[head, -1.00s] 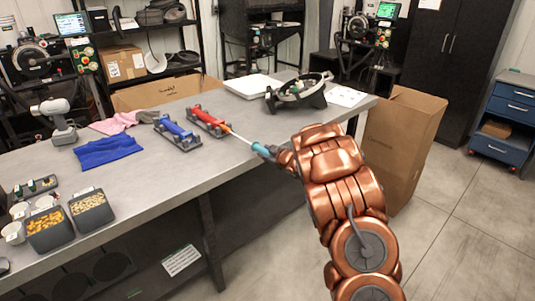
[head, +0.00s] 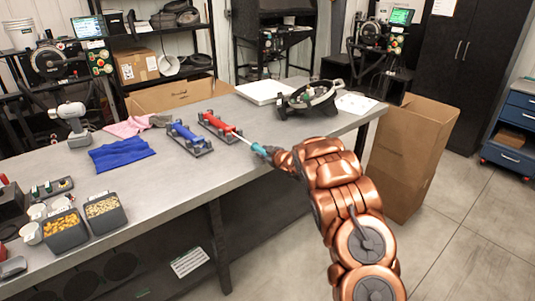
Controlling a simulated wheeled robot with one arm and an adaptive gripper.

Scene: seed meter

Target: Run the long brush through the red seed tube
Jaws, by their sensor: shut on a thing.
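The red seed tube (head: 217,122) lies in a dark cradle on the grey workbench, its near end facing my arm. My gripper (head: 268,153) is shut on the teal handle of the long brush (head: 259,149). The brush's pale rod runs up and left from the handle and meets the near end of the red tube, roughly in line with it. The bristles do not show clearly, and I cannot tell how deep they sit in the tube. A blue tube (head: 186,134) lies in a similar cradle to the left.
Seed bins (head: 66,231) stand front left. A tall cardboard box (head: 412,155) stands right of the bench.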

